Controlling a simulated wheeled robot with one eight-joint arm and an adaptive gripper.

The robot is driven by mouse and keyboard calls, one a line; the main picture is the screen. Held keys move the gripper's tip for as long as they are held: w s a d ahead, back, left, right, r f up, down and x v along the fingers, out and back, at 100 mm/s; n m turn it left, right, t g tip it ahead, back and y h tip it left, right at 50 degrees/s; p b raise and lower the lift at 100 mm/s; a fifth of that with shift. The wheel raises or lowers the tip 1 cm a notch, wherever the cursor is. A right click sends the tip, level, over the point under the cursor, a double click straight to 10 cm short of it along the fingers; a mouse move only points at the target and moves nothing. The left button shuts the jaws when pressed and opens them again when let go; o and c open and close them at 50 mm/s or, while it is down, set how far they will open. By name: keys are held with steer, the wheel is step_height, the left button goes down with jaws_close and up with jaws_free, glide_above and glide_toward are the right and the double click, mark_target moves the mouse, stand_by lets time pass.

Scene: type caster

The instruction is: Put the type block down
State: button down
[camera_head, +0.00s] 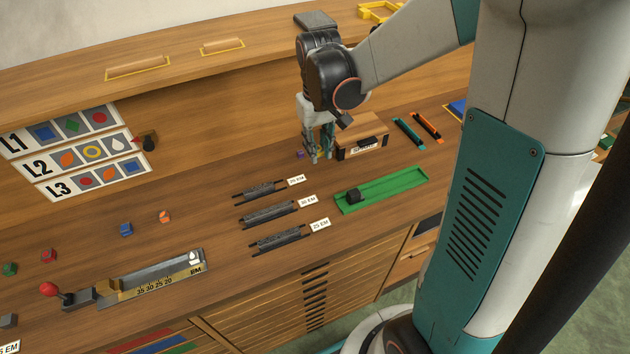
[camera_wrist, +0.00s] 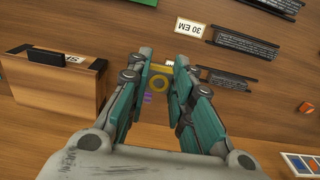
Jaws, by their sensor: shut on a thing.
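In the wrist view, a small type block (camera_wrist: 158,84) with a yellow ring on its face sits between the teal fingers of my gripper (camera_wrist: 166,68). Purple marks show just below the ring. The fingers partly cover the block's sides. In the head view my gripper (camera_head: 318,157) points down, low over the wooden bench, just left of a wooden box with a label (camera_head: 362,142). The held block is hard to make out there. A small purple patch (camera_head: 300,155) shows at the gripper's left; I cannot tell whether it belongs to the held block.
Three dark type lines (camera_head: 268,213) with EM cards lie in front of my gripper. A green tray (camera_head: 405,187) holding a dark block is at right front. A metal caster (camera_head: 155,274) and loose coloured blocks (camera_head: 126,229) are at left.

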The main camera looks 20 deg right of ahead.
mark_target(318, 187)
step_height(318, 187, down, 12)
steer(key=b, duration=0.3)
steer(key=shift+r, duration=0.1)
steer(key=c, duration=1.4)
jaws_free()
